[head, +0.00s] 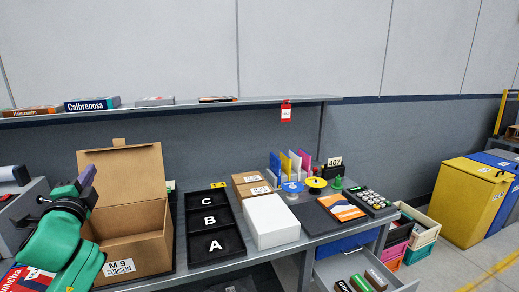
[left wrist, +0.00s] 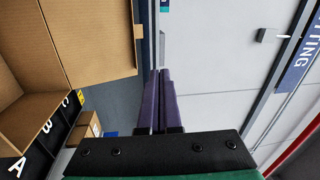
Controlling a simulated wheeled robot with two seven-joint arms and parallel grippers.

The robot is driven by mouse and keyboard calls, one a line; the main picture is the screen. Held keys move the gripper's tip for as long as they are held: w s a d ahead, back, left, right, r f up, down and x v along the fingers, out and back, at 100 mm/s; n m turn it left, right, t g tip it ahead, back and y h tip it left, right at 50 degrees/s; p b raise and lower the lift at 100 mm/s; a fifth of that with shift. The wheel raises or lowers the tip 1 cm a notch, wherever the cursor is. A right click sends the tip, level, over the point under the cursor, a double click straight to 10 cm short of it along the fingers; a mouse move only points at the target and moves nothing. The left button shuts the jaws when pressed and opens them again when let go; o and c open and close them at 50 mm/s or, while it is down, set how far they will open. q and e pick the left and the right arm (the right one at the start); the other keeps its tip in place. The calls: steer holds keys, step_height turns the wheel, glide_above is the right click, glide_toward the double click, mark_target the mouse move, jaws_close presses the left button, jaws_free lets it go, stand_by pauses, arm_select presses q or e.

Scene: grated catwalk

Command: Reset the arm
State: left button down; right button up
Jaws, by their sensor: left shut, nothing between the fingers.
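My left gripper (head: 87,176) is at the left of the head view, at the end of a green arm, raised in front of the open cardboard box (head: 135,248) marked M 9. Its purple fingers are shut together with nothing between them. The shut fingers also show in the middle of the left wrist view (left wrist: 160,100), pointing away past the box flap (left wrist: 105,35). The gripper looks apart from the box. My right gripper is not in view.
A black tray (head: 187,221) with A, B and C compartments stands right of the box. An open drawer (head: 340,262) sticks out below. A shelf (head: 170,108) runs above.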

arm_select(q)
steer(key=s+d+f+n+g+h, duration=0.1)
steer(key=s+d+f+n+g, duration=0.15)
steer(key=f, duration=0.65)
steer(key=s+d+f+n+g+h, duration=0.1)
steer(key=s+d+f+n+g, duration=0.15)
steer(key=f, duration=0.55)
steer(key=s+d+f+n+g+h, duration=0.1)
steer(key=s+d+f+g, duration=0.25)
steer(key=f, duration=0.55)
steer(key=s+d+f+n+g+h, duration=0.25)
steer(key=s+d+f, duration=0.25)
steer(key=s+f, duration=0.3)
steer(key=s+d+f+n+g+h, duration=0.1)
steer(key=s+d+f+n+g, duration=0.3)
steer(key=s, duration=0.7)
step_height(320, 180, down, 22)
steer(key=s+m+g, duration=0.1)
steer(key=m, duration=0.1)
steer(key=s+a+f+g, duration=0.1)
steer(key=s+a+f, duration=0.1)
steer(key=s+f, duration=1.3)
steer(key=shift+s+f+g, duration=0.35)
steer(key=shift+s+g, duration=0.05)
steer(key=shift+s, duration=0.85)
